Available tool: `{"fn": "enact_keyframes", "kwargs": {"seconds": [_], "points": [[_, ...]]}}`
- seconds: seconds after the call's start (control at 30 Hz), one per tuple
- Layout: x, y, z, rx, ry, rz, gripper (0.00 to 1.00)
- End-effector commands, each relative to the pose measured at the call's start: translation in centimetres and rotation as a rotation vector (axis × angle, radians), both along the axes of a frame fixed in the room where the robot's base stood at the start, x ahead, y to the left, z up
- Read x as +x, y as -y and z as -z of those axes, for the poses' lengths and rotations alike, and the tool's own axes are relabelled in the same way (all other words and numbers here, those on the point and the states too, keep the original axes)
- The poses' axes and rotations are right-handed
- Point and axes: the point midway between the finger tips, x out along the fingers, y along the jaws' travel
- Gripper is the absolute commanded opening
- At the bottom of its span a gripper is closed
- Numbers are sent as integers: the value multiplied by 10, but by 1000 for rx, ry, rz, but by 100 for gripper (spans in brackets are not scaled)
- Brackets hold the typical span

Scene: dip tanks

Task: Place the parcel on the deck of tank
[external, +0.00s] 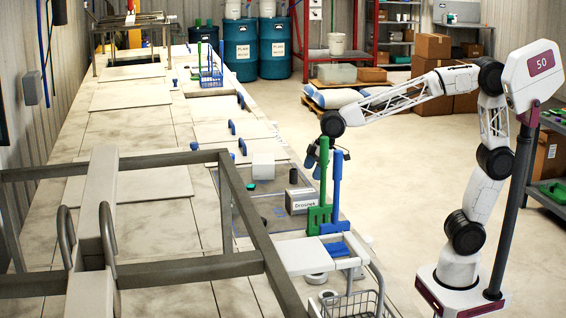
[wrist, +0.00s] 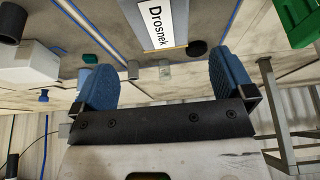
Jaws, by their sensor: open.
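A grey box labelled "Drosnek" (external: 302,204) stands on a dark grey mat on the long tank counter; I take it for the parcel. Its label shows at the top of the wrist view (wrist: 166,22), and the rest of the box is cut off there. My gripper (external: 326,158) is open and empty, with blue fingertips. It hangs above and near the box, apart from it. In the wrist view the fingers (wrist: 163,76) are spread, with the label beyond the gap. Pale tank deck slabs (external: 135,183) run along the counter. Which slab the task means is unclear.
A white box (external: 263,166) stands behind the labelled box. Tall green and blue upright tools (external: 323,195) stand beside it at the right. A metal frame (external: 235,195) crosses the foreground. A wire basket (external: 355,303) hangs at the front right. Several far slabs are clear.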

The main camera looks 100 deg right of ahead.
Motion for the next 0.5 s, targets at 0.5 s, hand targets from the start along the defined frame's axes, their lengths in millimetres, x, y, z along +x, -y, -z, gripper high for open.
{"fn": "enact_keyframes", "kwargs": {"seconds": [0.5], "points": [[-86,-51,4,6,-41,-3,100]]}}
